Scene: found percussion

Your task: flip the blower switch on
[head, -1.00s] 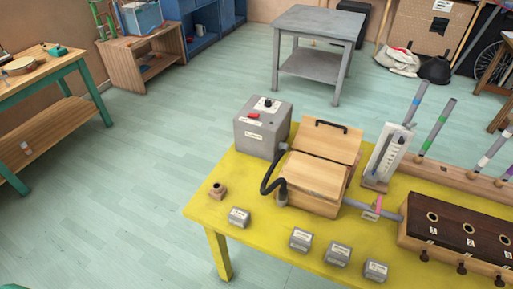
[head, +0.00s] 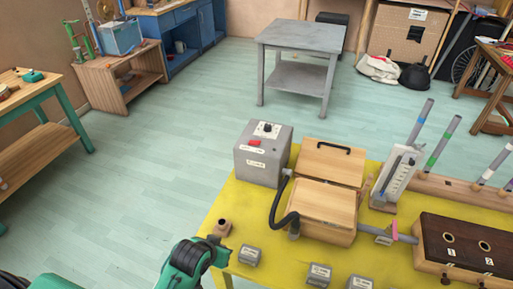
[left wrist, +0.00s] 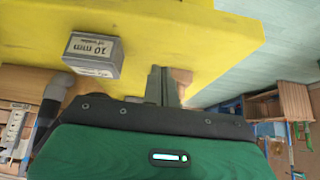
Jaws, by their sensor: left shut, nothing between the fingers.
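The blower is a grey box (head: 262,160) at the back left corner of the yellow table in the head view. A red switch (head: 254,142) sits on its sloped top, below a dark knob (head: 267,127); its on or off position is too small to tell. My left gripper (left wrist: 160,82) is shut and empty in the left wrist view, over the yellow table edge. In the head view my left arm comes in at the bottom, with its hand near the table's front left corner, well short of the blower. My right gripper is out of view.
A black hose (head: 276,205) runs from the blower side to a wooden bellows box (head: 326,208). The floor to the left is clear.

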